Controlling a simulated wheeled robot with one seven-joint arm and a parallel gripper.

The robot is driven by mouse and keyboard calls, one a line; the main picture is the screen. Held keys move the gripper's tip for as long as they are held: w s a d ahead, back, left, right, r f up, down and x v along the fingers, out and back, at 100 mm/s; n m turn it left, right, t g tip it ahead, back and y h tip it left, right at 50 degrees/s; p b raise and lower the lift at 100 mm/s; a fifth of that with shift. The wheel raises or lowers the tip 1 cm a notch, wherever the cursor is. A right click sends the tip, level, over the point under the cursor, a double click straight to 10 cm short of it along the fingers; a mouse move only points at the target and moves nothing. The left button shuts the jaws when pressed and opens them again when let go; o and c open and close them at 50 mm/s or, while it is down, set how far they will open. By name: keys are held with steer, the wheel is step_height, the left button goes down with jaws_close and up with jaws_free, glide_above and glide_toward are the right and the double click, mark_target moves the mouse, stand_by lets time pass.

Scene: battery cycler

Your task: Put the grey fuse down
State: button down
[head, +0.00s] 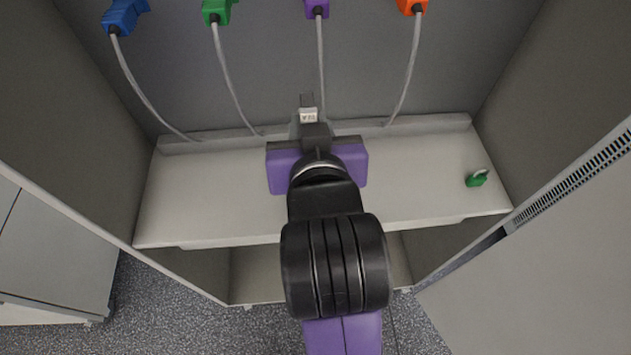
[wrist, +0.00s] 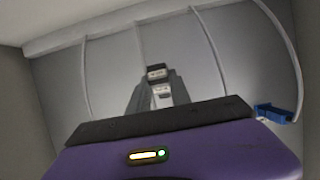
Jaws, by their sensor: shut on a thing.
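The grey fuse (head: 308,116) is a small block with a pale printed label, held out beyond the front of my gripper in the head view. The fuse (wrist: 157,73) also shows in the wrist view between the two grey fingers. My gripper (head: 309,128) is shut on it, over the back part of the white shelf (head: 215,195). I cannot tell how high the fuse is above the shelf, or whether it touches anything. My purple and black wrist hides the shelf below it.
Blue (head: 122,16), green (head: 216,10), purple (head: 317,8) and orange (head: 412,6) connectors hang on the back wall with grey cables. A green padlock (head: 477,178) lies at the shelf's right.

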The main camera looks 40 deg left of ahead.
step_height(320, 180, down, 16)
steer(key=shift+f+b, duration=0.1)
steer(key=shift+b, duration=0.4)
steer(key=c, duration=1.2)
jaws_free()
steer(key=shift+f, duration=0.1)
steer(key=shift+o, duration=0.2)
steer(key=shift+d+r, duration=0.1)
steer(key=shift+r, duration=0.1)
steer(key=v, duration=1.2)
steer(key=shift+w, duration=0.1)
